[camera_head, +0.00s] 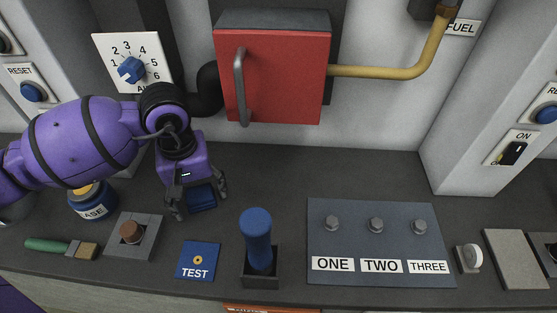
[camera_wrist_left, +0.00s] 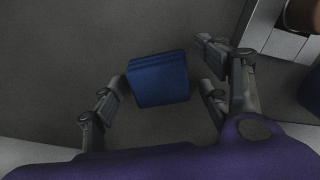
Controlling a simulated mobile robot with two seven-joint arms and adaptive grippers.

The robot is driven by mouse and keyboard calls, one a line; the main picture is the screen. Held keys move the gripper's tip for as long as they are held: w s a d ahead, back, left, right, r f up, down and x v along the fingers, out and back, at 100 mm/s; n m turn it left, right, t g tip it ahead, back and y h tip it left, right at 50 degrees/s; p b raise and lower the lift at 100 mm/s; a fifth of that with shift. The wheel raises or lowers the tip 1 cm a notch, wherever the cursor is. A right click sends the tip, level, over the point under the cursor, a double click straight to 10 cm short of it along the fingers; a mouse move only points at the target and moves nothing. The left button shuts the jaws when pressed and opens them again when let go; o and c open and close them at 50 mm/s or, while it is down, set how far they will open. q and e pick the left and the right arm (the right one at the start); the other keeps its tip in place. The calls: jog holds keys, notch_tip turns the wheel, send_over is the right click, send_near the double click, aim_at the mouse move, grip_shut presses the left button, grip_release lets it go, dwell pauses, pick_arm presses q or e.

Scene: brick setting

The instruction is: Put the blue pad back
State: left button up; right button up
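A small dark blue block (camera_head: 201,197), which looks like the blue pad, lies on the dark grey worktop below my left gripper (camera_head: 198,204). My left gripper is open, pointing down, with one finger on each side of the block. In the left wrist view the blue block (camera_wrist_left: 158,79) sits between the spread fingers of the gripper (camera_wrist_left: 160,98). It is close to the left finger, and a gap shows at the right finger. Whether the left finger touches it I cannot tell. My right gripper is not in view.
A flat blue TEST plate (camera_head: 198,261), a grey base with a brown knob (camera_head: 132,232), a blue handle in a dark holder (camera_head: 258,240), a blue jar (camera_head: 91,203) and a brush (camera_head: 62,247) stand nearby. A ONE-TWO-THREE panel (camera_head: 380,242) lies right. A red cabinet (camera_head: 273,77) is behind.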

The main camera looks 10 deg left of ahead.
aim_at(199, 194)
pick_arm(q)
notch_tip(199, 194, up, 12)
jog(key=shift+r+b, duration=0.15)
jog(key=shift+b, duration=0.15)
dwell(0.4)
dwell(0.4)
